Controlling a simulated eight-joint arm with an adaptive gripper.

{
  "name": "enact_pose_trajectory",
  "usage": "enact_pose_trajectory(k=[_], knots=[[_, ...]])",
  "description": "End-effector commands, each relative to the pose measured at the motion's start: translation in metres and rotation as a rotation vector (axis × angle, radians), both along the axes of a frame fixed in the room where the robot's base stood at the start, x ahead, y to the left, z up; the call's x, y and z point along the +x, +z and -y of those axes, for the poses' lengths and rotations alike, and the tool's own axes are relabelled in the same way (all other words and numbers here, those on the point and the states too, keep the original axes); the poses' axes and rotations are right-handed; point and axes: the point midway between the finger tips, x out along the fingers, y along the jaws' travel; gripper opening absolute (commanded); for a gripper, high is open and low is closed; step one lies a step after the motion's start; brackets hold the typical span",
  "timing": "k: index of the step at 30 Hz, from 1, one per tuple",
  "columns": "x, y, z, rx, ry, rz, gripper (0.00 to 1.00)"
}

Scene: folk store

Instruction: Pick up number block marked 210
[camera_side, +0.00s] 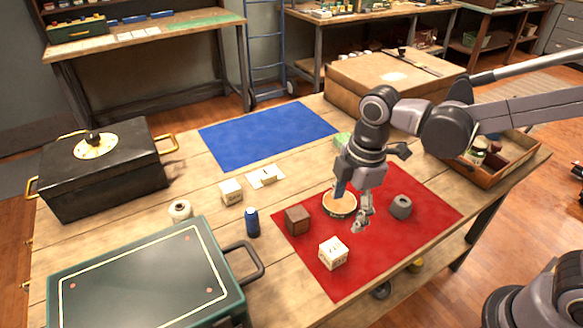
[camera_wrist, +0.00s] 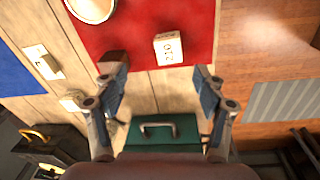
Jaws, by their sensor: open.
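A cream block (camera_side: 333,253) lies on the red mat (camera_side: 315,270) near its front edge. In the wrist view the cream block (camera_wrist: 168,48) shows a face marked 210. My gripper (camera_side: 351,206) is open and empty above the red mat, behind the block in the side view. In the wrist view my gripper (camera_wrist: 159,82) has its two fingers spread wide, with the block beyond and between them, apart from both. Two other pale blocks, one (camera_side: 231,191) on bare wood and one (camera_side: 268,175) on a white card, stand left of the mat.
A brown cube (camera_side: 297,220) sits left of the cream block. A round dish (camera_side: 341,205) and a grey nut-like piece (camera_side: 400,207) are near my gripper. A blue cylinder (camera_side: 252,222), a green case (camera_side: 150,275) and a black box (camera_side: 105,175) stand left. The blue mat (camera_side: 267,134) is mostly clear.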

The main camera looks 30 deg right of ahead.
Motion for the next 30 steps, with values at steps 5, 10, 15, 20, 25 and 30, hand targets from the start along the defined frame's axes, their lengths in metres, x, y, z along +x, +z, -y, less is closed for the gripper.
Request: enact_pose_trajectory(k=[5, 10, 15, 20, 25, 30], knots=[[0.002, -0.014, -0.021, -0.034, 0.186, -0.063, 0.71], [0.002, -0.023, -0.026, -0.042, 0.235, -0.08, 0.71], [0.001, -0.044, -0.026, -0.042, 0.234, -0.08, 0.71], [0.002, -0.063, -0.026, -0.041, 0.233, -0.078, 0.71], [0.001, -0.073, -0.025, -0.041, 0.232, -0.078, 0.71], [0.0, -0.082, -0.025, -0.041, 0.231, -0.078, 0.71]])
